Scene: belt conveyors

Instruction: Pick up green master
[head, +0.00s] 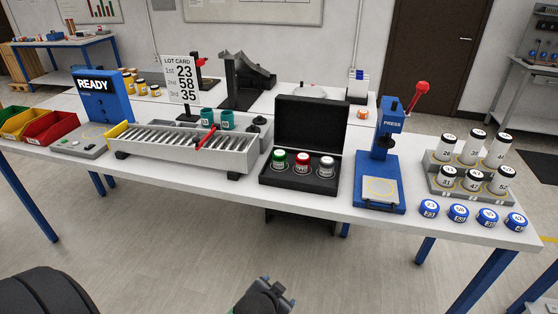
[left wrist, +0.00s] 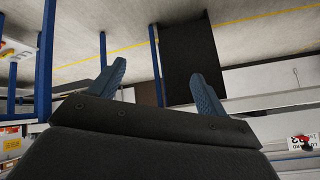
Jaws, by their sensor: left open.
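My left gripper (head: 278,290) is low in front of the table, well apart from the case. In the left wrist view its two blue-grey fingers (left wrist: 160,75) are spread with nothing between them. The green master does not show in that view. My right gripper is not in view.
A roller conveyor (head: 240,158) with a red lever stands left of the case, and a blue press (head: 380,165) right of it. The case's raised lid (head: 308,122) stands behind the masters. Several blue-rimmed discs (head: 458,213) lie at the right. The floor before the table is clear.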

